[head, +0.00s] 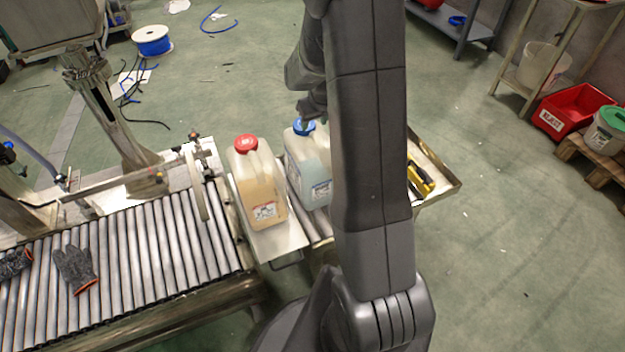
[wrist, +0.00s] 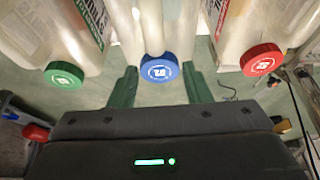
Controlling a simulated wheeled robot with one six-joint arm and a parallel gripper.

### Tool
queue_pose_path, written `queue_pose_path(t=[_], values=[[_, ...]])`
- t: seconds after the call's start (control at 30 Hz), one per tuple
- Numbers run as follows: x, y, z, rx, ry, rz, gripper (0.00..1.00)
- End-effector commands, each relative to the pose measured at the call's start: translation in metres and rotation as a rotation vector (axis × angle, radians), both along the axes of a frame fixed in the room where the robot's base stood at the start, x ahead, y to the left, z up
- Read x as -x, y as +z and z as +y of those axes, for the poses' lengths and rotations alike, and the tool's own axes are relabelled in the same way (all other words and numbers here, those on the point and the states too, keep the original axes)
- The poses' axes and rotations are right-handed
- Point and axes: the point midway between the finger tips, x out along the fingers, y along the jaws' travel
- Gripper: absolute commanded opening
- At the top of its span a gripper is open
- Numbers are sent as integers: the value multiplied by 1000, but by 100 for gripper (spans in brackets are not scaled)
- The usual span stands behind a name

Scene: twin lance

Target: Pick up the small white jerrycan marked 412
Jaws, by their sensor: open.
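Whitish translucent jerrycans stand in a row. One has a red cap and amber contents (head: 262,195), also in the wrist view (wrist: 263,62). One has a blue cap and pale bluish contents (head: 308,172), with its cap central in the wrist view (wrist: 158,68). A green-capped one shows only in the wrist view (wrist: 66,74). I cannot read 412 on any label. My gripper (wrist: 160,90) is open, its green fingers on either side of the blue cap in the picture; contact cannot be told. In the head view my arm hides part of the row.
A roller conveyor (head: 125,245) with grey gloves (head: 75,268) lies left. A metal tray (head: 440,165) with a yellow-black object (head: 420,180) is right of my arm. Floor between is clear.

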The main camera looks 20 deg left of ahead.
Motion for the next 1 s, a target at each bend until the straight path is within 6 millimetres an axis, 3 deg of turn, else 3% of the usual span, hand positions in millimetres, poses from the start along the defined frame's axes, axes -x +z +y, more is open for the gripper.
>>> queue_pose_path(t=[0.1, 0.37, 0.7, 0.93, 1.0], values=[[-4, -16, 5, 1, -1, 1, 44], [-7, -29, 7, 1, -1, 1, 44], [-18, -72, 14, 1, -1, 1, 44], [-19, -73, 15, -1, -1, 0, 44], [-19, -73, 15, -1, -1, 0, 32]])
